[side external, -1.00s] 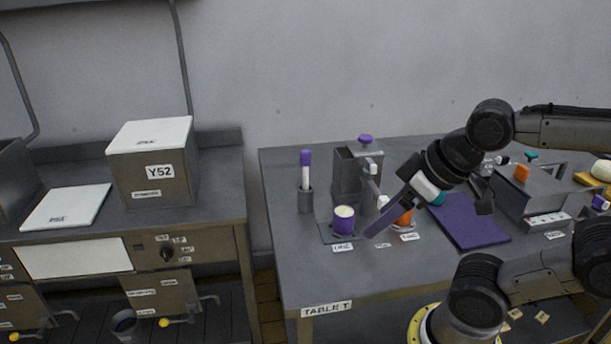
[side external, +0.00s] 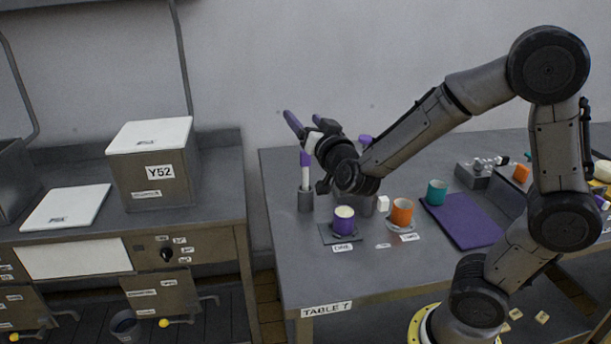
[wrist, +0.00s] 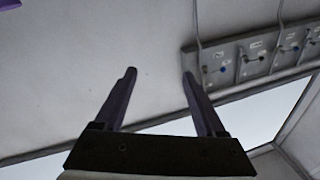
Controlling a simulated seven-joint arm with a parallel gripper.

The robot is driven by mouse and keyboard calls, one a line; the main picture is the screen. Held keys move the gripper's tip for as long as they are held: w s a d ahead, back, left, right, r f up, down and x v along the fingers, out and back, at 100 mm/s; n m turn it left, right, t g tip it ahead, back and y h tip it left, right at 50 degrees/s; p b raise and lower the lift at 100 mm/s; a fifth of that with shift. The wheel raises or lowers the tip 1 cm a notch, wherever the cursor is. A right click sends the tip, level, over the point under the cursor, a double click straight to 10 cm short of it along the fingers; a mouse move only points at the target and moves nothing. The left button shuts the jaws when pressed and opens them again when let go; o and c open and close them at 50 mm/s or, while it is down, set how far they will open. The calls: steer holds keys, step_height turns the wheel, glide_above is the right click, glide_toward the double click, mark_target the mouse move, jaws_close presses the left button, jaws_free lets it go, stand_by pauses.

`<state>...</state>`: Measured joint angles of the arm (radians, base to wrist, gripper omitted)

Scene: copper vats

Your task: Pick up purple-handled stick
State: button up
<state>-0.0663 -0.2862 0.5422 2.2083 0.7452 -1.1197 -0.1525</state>
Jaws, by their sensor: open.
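The purple-handled stick (side external: 306,159) stands upright in a small grey holder (side external: 305,201) at the left of the table, purple end up and white shaft below. My gripper (side external: 302,116) is open and empty. Its purple fingers point up and to the left, above the stick's handle in the side view. The wrist body is just right of the stick in that view; the depth gap cannot be told. In the wrist view my gripper (wrist: 159,74) has its fingers apart with only wall and ceiling beyond. A purple patch (wrist: 9,4) shows at the top left corner; I cannot tell what it is.
A purple cup (side external: 344,222) on a dark mat, an orange cup (side external: 401,213) and a teal cup (side external: 436,192) stand nearby. A purple-topped device (side external: 366,140) is partly hidden behind my arm. A purple board (side external: 468,225) lies right. The table's front left is clear.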

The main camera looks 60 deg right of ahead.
step_height(320, 180, down, 8)
steer(key=d+r+g+h, duration=0.1)
steer(key=d+g+h, duration=0.1)
steer(key=h, duration=0.1)
steer(key=n, duration=0.1)
glide_toward(305, 158)
steer(key=shift+g+y, duration=0.4)
steer(key=x, duration=0.5)
steer(key=r+x, duration=0.1)
steer(key=x, duration=0.2)
steer(key=shift+w+d, duration=0.15)
steer(key=shift+w, duration=0.1)
steer(key=shift+r+x, duration=0.2)
steer(key=shift+x, duration=1.15)
steer(key=shift+r+x, duration=0.25)
steer(key=shift+x, duration=1.15)
steer(key=shift+s+d, duration=0.15)
steer(key=shift+s, duration=0.05)
jaws_close()
